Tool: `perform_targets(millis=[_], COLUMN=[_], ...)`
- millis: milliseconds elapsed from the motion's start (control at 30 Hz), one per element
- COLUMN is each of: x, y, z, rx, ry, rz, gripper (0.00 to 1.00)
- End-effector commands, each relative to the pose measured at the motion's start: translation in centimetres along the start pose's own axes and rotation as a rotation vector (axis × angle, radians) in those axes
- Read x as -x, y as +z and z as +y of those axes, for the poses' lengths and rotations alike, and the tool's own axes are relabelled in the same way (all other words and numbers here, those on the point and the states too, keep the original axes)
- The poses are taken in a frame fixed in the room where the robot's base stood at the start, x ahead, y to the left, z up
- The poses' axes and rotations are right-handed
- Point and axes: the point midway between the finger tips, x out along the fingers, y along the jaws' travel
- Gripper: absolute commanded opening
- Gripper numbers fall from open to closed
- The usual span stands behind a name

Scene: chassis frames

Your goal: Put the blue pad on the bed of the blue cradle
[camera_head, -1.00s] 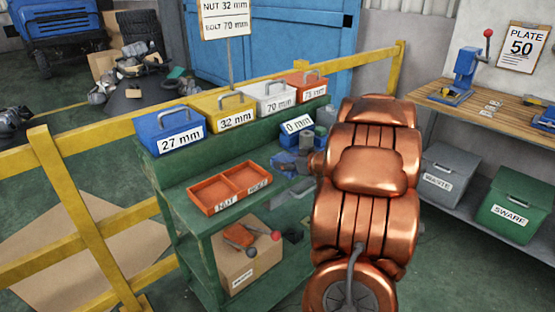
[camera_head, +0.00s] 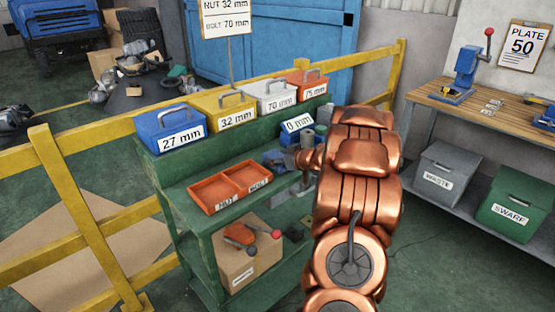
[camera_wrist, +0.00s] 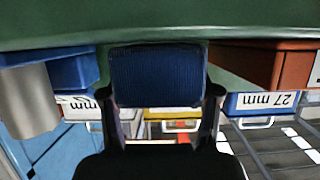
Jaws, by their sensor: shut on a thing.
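The blue pad (camera_wrist: 157,77) has a ribbed face and fills the middle of the wrist view. My gripper (camera_wrist: 160,93) is shut on it, one dark finger at each side. The pad appears close to the green shelf (camera_wrist: 160,22), but I cannot tell whether they touch. In the head view my gripper (camera_head: 284,161) is small, at the green rack, partly hidden by my copper arm. A blue block (camera_wrist: 74,70) beside a grey cylinder (camera_wrist: 32,100) shows at the left of the wrist view. It may be the blue cradle; its bed is not clearly visible.
An orange two-part tray (camera_head: 213,196) lies left of my gripper. Labelled bins, including the blue 27 mm bin (camera_head: 171,127), stand along the rack's back. A yellow rail (camera_head: 395,80) runs behind. A wooden bench (camera_head: 500,113) stands at the right.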

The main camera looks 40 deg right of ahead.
Motion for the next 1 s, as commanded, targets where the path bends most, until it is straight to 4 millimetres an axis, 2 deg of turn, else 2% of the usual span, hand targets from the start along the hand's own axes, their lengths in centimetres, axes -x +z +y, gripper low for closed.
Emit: perform_targets(millis=[367,400,600,1000], x=[-0.13,-0.11,-0.10,0.16], y=[0.33,0.28,0.26,-0.04], z=[0.05,0.06,0.07,0.09], rx=[-0.001,0.000,0.000,0.001], ry=[0.001,0.001,0.002,0.002], rz=[0.001,0.001,0.001,0.001], gripper=[0.27,0.66,0.86,0.87])
